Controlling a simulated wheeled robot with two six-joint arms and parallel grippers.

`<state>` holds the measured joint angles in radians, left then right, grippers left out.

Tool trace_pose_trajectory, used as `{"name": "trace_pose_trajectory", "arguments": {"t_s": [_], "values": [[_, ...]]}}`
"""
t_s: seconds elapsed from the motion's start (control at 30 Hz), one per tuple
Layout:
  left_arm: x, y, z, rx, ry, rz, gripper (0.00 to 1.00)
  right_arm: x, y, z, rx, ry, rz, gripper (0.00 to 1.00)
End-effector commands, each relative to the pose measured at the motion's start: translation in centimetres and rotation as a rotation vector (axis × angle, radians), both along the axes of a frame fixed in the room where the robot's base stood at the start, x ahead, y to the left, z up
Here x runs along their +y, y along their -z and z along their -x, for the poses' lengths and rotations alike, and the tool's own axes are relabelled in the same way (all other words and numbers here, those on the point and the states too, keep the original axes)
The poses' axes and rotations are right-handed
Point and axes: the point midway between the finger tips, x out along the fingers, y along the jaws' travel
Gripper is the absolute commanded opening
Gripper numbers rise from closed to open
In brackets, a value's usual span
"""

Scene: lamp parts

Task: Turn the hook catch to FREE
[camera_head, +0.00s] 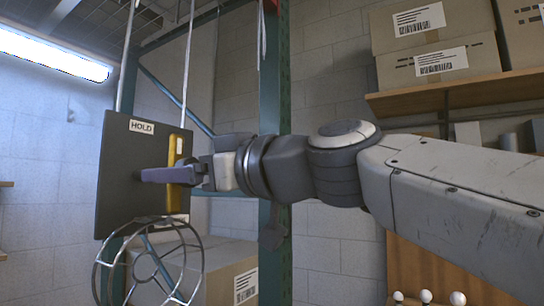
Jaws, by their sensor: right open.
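The hook catch is a yellow bar (178,147) on a dark panel (118,190) that hangs at the left. The bar stands about upright, with its middle part hidden by my gripper. A white label reading HOLD (142,127) is at the panel's top, left of the bar's upper end. No label reading FREE can be made out. My right gripper (166,174) comes in from the right and is open, its fingers at the middle of the bar. I cannot tell whether they touch it. My left gripper is not in view.
A wire cage (150,265) hangs below the panel, in front of a cardboard box (225,270). Rods (188,60) run up from the panel. A green rack post (274,90) stands behind my right arm. Boxes (435,65) sit on a wooden shelf (440,95) at upper right.

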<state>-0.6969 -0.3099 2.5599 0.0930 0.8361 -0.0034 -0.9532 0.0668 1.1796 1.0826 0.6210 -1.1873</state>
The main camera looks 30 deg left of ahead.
Motion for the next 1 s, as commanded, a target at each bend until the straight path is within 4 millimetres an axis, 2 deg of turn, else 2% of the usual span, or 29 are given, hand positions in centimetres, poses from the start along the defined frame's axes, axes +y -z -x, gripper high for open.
{"name": "trace_pose_trajectory", "arguments": {"t_s": [0.1, 0.37, 0.4, 0.47, 0.5, 0.6, 1.0], "values": [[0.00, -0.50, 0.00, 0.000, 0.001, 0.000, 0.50, 0.68, -0.05, 0.00, -0.001, -0.001, 0.001, 0.79], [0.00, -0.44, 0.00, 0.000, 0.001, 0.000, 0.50, 0.81, 0.09, -0.06, -0.001, 0.000, 0.001, 0.79], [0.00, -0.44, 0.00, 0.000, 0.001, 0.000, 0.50, 0.81, 0.08, -0.06, -0.001, 0.000, 0.001, 0.71], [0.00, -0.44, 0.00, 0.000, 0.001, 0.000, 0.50, 0.80, 0.08, -0.06, -0.001, 0.000, 0.001, 0.48], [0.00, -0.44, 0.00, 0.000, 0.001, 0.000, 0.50, 0.80, 0.08, -0.06, -0.001, 0.000, 0.001, 0.33], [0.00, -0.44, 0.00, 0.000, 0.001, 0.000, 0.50, 0.79, 0.07, -0.06, -0.001, 0.000, 0.001, 0.00], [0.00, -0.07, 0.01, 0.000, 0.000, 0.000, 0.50, 0.77, 0.11, -0.08, 0.071, 0.001, -0.006, 0.00]]}}
